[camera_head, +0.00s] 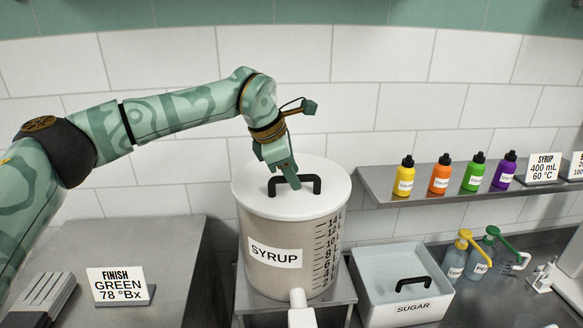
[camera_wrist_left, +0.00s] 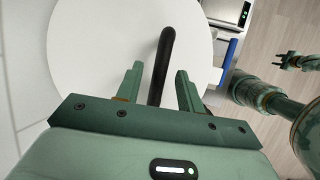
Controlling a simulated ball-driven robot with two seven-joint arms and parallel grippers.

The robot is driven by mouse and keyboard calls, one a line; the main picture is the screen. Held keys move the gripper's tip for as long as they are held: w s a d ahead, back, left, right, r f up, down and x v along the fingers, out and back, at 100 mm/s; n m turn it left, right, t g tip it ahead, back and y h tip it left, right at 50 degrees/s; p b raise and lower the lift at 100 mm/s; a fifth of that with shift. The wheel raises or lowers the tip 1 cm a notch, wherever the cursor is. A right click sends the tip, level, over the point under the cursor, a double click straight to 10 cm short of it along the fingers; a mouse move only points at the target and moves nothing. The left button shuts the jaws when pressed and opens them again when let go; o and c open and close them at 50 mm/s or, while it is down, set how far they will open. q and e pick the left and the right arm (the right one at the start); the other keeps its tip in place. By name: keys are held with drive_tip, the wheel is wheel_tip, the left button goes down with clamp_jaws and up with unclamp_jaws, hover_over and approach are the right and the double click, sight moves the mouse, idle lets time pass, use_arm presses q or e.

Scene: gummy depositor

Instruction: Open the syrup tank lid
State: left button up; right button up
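The syrup tank (camera_head: 258,270) is a pale cylinder with a SYRUP label and a number scale. Its round white lid (camera_head: 255,198) lies flat on top, closed; it also fills much of the left wrist view (camera_wrist_left: 90,60). A black bar handle (camera_head: 317,185) stands on the lid. My left gripper (camera_head: 292,182) is over the lid, at the handle. In the left wrist view my left gripper (camera_wrist_left: 159,72) is open, with the handle (camera_wrist_left: 165,50) between its fingers and gaps on both sides. My right gripper (camera_wrist_left: 282,60) shows small in the left wrist view, its fingers apart and empty.
A shelf (camera_head: 390,190) with several coloured bottles is on the wall. Pump bottles (camera_head: 482,258) stand further right. A FINISH sign (camera_head: 120,287) stands on the left counter.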

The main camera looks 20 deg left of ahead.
use_arm(q)
clamp_jaws()
drive_tip(key=shift+w+r+p, duration=0.1)
drive_tip(key=shift+r+p, duration=0.2)
drive_tip(key=shift+r, duration=0.1)
drive_tip(key=w+a+r+p, duration=0.2)
drive_tip(key=w+r, duration=0.4)
drive_tip(key=r, duration=0.4)
drive_tip(key=shift+a, duration=0.5)
drive_tip(key=shift+w, duration=0.1)
drive_tip(key=shift+f, duration=0.1)
